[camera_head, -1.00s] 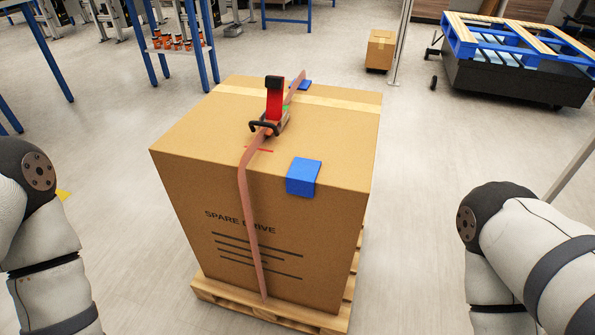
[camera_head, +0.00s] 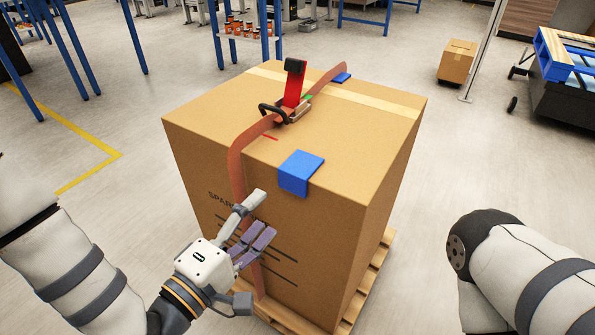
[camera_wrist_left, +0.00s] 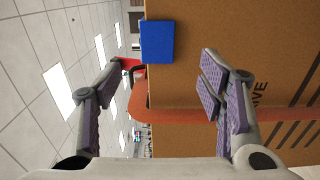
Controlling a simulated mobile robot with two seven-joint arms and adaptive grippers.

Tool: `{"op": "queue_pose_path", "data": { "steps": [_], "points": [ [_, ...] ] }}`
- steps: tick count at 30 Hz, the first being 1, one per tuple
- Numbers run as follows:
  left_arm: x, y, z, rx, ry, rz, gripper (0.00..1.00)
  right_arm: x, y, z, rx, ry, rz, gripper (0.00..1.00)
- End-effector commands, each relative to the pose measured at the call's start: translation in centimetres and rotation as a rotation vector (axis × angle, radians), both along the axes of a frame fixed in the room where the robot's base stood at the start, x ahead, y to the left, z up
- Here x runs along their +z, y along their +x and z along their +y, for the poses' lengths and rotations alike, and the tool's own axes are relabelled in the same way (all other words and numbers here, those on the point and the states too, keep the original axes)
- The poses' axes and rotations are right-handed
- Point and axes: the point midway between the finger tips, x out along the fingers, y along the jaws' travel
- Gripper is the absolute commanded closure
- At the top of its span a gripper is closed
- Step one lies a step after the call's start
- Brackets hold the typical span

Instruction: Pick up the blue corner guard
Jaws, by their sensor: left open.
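The blue corner guard (camera_head: 300,173) sits over the near top edge of a large cardboard box (camera_head: 350,230), to the right of the strap. It also shows in the left wrist view (camera_wrist_left: 158,42), at the top, ahead of and between the fingers. My left gripper (camera_head: 259,224) is open and empty in front of the box's near face, below and to the left of the guard, and apart from it. It also shows in the left wrist view (camera_wrist_left: 155,88). My right arm shows at the lower right, but its gripper is outside the view.
An orange-brown strap (camera_head: 240,155) with a red-handled ratchet (camera_head: 293,85) runs over the box. A second blue guard (camera_head: 341,78) is at the far edge. The box stands on a wooden pallet (camera_head: 375,285). Open floor lies on both sides.

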Motion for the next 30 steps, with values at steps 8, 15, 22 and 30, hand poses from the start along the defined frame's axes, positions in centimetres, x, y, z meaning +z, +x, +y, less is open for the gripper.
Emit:
{"op": "queue_pose_path", "data": {
  "steps": [8,15,22,30],
  "points": [
    [0.4,3.5,-2.6,-0.002,0.003,-0.003,0.38,0.1,0.1,0.0,0.0,0.0,-0.002,0.6],
    [0.5,6.1,-4.4,-0.001,0.003,0.002,0.38,0.0,0.0,0.0,-0.001,0.0,0.0,0.6],
    [0.5,6.1,-4.4,-0.001,0.003,0.002,0.47,0.0,0.0,0.0,-0.001,-0.001,-0.001,0.6],
    [0.5,6.1,-4.4,0.0,0.003,0.002,0.83,0.0,0.0,0.0,-0.001,-0.001,-0.001,0.6]
  ]
}}
